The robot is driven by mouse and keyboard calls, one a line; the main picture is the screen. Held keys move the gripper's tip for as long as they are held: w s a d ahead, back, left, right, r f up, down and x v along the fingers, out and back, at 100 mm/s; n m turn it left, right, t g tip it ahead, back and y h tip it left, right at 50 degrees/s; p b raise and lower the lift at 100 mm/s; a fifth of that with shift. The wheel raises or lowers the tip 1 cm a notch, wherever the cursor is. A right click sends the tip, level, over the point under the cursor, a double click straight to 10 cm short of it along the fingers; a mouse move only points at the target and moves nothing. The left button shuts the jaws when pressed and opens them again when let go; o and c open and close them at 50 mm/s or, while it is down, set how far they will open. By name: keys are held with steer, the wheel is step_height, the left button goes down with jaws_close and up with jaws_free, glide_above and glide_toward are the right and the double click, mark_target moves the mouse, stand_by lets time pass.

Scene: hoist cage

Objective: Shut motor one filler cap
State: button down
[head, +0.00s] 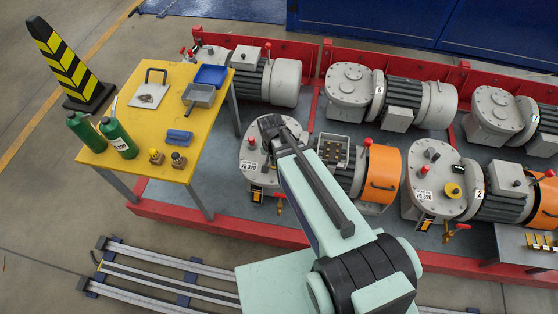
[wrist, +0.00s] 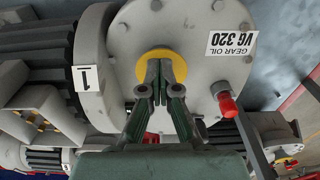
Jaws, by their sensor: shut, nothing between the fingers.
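In the wrist view, motor one's round grey gearbox cover (wrist: 205,30) fills the middle, with a "1" label (wrist: 84,77) on its collar. A yellow filler cap (wrist: 160,54) sits on this cover. My gripper (wrist: 160,68) is shut and empty, its fingertips overlapping the yellow cap in the picture. I cannot tell whether they touch it or how tightly the cap sits. In the head view, motor one (head: 254,158) stands below centre, and my arm hides its cap.
In the head view, motor two (head: 433,175), with a yellow cap, is to the right. A yellow table (head: 160,110) holding bottles and trays is at the left. Motor one's terminal box (head: 335,150) is open beside my arm.

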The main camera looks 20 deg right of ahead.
steer(key=shift+r+p, duration=0.75)
steer(key=shift+r, duration=0.3)
steer(key=s+a+r+p, duration=0.4)
steer(key=s+r+p, duration=0.2)
steer(key=p, duration=0.7)
steer(key=s, duration=0.2)
steer(key=shift+s+p, duration=0.4)
steer(key=shift+a+f, duration=0.1)
steer(key=s+d+f+n+g, duration=0.1)
steer(key=s+d+f+g, duration=0.1)
steer(key=s, duration=0.6)
steer(key=s+d+f+n+g, duration=0.2)
steer(key=s+d+f+g, duration=0.1)
steer(key=s, duration=0.4)
steer(key=s+d+f+n+g, duration=0.2)
steer(key=s+d+f, duration=0.1)
steer(key=s, duration=0.5)
steer(key=shift+s+f+g, duration=0.3)
steer(key=shift+s+f, duration=0.05)
steer(key=shift+f, duration=0.25)
